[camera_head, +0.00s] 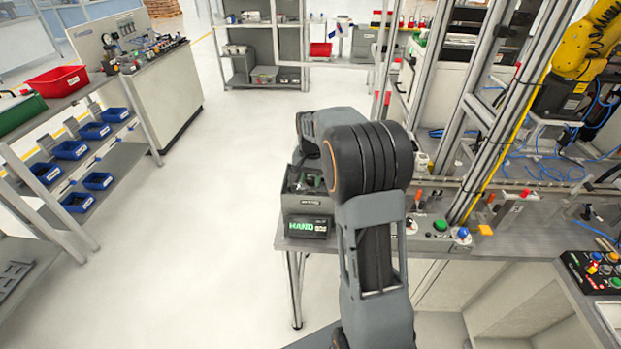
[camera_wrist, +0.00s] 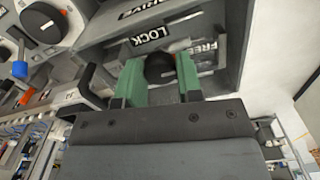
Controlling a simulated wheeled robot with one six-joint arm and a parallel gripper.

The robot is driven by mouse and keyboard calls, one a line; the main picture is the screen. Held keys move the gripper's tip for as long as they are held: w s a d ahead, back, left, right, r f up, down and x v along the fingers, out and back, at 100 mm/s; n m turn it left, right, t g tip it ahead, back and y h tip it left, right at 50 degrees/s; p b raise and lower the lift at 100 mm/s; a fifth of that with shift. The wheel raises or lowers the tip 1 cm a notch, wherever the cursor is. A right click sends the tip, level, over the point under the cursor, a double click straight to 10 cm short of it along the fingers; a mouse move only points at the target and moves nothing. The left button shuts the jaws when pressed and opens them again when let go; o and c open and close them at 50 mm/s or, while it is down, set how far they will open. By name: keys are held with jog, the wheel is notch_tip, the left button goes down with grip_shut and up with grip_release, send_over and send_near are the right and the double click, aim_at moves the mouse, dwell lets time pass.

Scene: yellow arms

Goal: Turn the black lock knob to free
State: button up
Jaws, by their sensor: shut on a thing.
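In the wrist view the black lock knob (camera_wrist: 160,66) sits on a grey panel (camera_wrist: 95,55) between the two green fingers of my gripper (camera_wrist: 160,78). The fingers are shut on the knob, one on each side. I cannot tell which label the knob points to. In the head view my arm hides the knob and gripper.
A DRIVE label (camera_wrist: 142,9) is at the wrist view's top. In the head view a grey box with a HAND sign (camera_head: 308,227) stands on the workbench, beside green (camera_head: 440,225) and blue (camera_head: 462,232) buttons. A yellow robot arm (camera_head: 585,45) is at right. The left floor is clear.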

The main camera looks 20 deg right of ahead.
aim_at(311, 180)
jog(key=shift+m, duration=0.3)
jog(key=o, duration=0.9)
notch_tip(311, 180, up, 14)
jog(key=shift+f+b, duration=0.1)
jog(key=shift+b, duration=0.3)
jog(key=shift+w, duration=0.1)
dwell(0.4)
jog(key=s+a+f+n+t, duration=0.1)
jog(key=s+a+f+n, duration=0.1)
jog(key=s, duration=0.5)
jog(key=s+a+f+n+t, duration=0.2)
jog(key=s+a+n, duration=0.1)
jog(key=s+a, duration=0.2)
jog(key=s+a+f+n+t, duration=0.1)
jog(key=s+a+f+n, duration=0.1)
jog(key=s, duration=0.8)
jog(key=shift+a+f+n, duration=0.15)
jog(key=shift+a+n, duration=0.55)
jog(key=shift+a, duration=0.3)
